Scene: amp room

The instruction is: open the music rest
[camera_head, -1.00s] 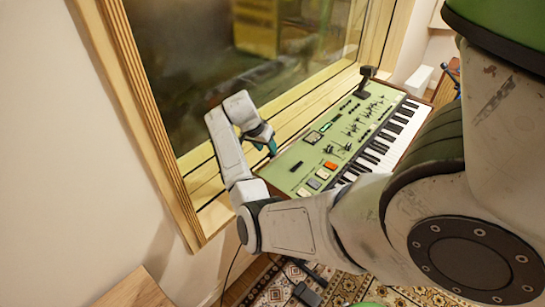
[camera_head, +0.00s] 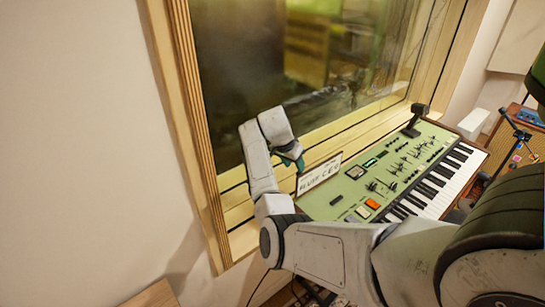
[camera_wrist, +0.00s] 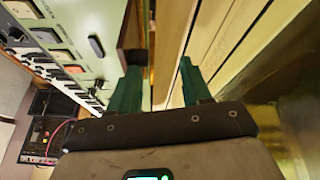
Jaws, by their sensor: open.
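The music rest (camera_head: 319,174) shows in the head view as a small pale panel with dark lettering, standing up at the back left edge of the green synthesizer (camera_head: 345,195). My gripper (camera_head: 294,162) is just behind and above the panel's left end. Whether they touch cannot be told. In the wrist view my gripper (camera_wrist: 160,68) has its two green fingers apart, with nothing clearly held between them. The synthesizer (camera_wrist: 75,40) is left of the fingers there. The rest is not clearly made out in the wrist view.
A wooden window ledge (camera_head: 238,213) and the window glass (camera_head: 240,70) are close behind my gripper. A black post (camera_head: 414,120) stands at the synthesizer's far back corner. A wooden cabinet with knobs (camera_head: 522,150) is at the right. My arm hides the synthesizer's near end.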

